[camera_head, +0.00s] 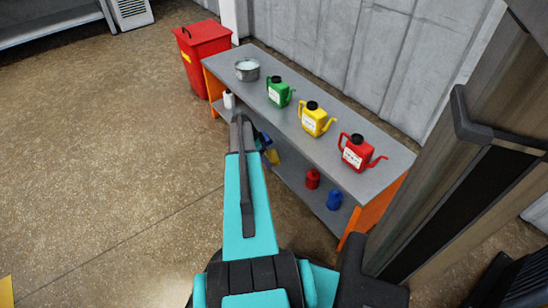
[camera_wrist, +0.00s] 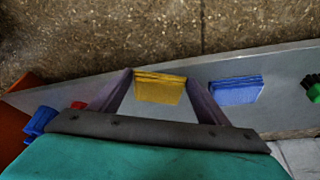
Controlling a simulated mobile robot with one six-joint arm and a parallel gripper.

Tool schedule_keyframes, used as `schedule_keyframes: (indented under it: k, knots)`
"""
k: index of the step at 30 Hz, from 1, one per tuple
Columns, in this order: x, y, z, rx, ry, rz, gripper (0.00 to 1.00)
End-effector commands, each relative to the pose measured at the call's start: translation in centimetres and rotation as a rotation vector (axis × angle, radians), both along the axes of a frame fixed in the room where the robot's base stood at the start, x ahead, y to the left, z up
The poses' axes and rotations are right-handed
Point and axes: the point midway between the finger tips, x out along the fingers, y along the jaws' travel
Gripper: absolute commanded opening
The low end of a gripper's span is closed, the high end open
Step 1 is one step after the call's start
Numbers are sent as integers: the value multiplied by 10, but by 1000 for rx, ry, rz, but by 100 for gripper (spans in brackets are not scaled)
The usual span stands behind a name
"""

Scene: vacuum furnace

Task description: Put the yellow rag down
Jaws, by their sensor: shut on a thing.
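The yellow rag (camera_wrist: 160,88) is a folded stack between the two fingers of my gripper (camera_wrist: 160,78) in the wrist view. The gripper is shut on it, with a finger at each side edge. The rag is at or just over the grey lower shelf (camera_wrist: 285,68); I cannot tell whether it touches. In the head view, the rag (camera_head: 272,157) is a small yellow patch under the bench top, beside my turquoise arm.
A folded blue rag (camera_wrist: 236,90) lies right of the yellow one. A blue container (camera_head: 334,199) and a red container (camera_head: 312,179) stand on the lower shelf. The bench top (camera_head: 330,135) above carries a pot (camera_head: 247,70) and green, yellow and red cans.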

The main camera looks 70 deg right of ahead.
Motion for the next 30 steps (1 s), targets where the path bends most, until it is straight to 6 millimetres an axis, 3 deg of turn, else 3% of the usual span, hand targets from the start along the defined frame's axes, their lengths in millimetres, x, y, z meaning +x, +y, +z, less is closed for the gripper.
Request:
schedule_keyframes:
  k: [8, 17, 30]
  knots:
    - [-5, -3, -1, 0, 0, -1, 45]
    - [-37, -25, -2, 0, 0, -2, 45]
    - [-37, -25, -2, 0, 0, 0, 45]
